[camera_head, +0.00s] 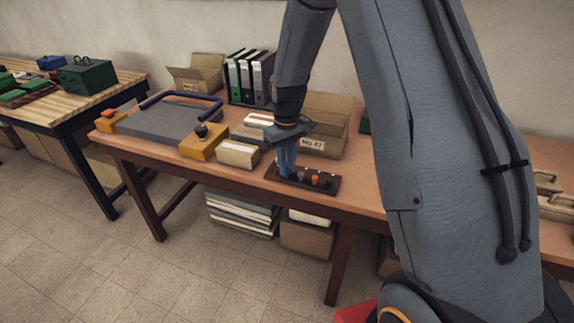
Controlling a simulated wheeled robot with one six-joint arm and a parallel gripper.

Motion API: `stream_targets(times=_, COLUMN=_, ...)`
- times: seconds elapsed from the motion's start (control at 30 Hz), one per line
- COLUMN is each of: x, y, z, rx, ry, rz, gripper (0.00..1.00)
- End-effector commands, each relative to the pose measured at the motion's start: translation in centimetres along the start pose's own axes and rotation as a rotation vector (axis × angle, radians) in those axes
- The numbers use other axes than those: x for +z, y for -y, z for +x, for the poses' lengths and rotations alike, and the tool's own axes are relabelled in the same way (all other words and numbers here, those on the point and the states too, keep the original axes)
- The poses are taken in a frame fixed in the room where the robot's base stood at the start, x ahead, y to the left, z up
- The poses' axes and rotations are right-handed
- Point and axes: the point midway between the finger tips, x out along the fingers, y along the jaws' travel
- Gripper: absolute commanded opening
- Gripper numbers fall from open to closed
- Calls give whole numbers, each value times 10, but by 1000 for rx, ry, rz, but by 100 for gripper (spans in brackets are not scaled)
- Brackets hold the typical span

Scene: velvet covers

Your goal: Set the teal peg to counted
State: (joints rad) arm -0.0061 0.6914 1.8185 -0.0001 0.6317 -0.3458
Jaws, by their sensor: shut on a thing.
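My gripper (287,174) points down over the left end of a dark peg board (287,184) on the brown table. Its blue fingers are shut on a peg, taken to be the teal peg, which they hide. I cannot tell whether that peg is seated in the board or lifted, or which way it is set. A greyish peg (301,176), an orange peg (315,180) and a dark peg (327,183) stand in a row to the right of the fingers.
A cardboard box (325,125) labelled No 47 stands behind the board. A cream box (238,153), a yellow block (203,143) and a grey flat device with a blue handle (165,119) lie to the left. Binders (250,76) stand at the back.

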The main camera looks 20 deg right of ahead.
Motion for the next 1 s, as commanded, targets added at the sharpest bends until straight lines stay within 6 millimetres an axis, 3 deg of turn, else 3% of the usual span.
stream_targets(times=0.37, x=-24, y=-35, z=1, rx=0, ry=-1, rz=1, gripper=0)
stream_targets(times=0.67, x=-25, y=-37, z=-1, rx=0, ry=-1, rz=0, gripper=0)
stream_targets(times=0.7, x=-25, y=-37, z=-1, rx=0, ry=-1, rz=0, gripper=20)
stream_targets(times=0.8, x=-25, y=-37, z=-1, rx=0, ry=-1, rz=0, gripper=35)
stream_targets(times=1.0, x=-25, y=-37, z=0, rx=0, ry=0, rz=0, gripper=35)
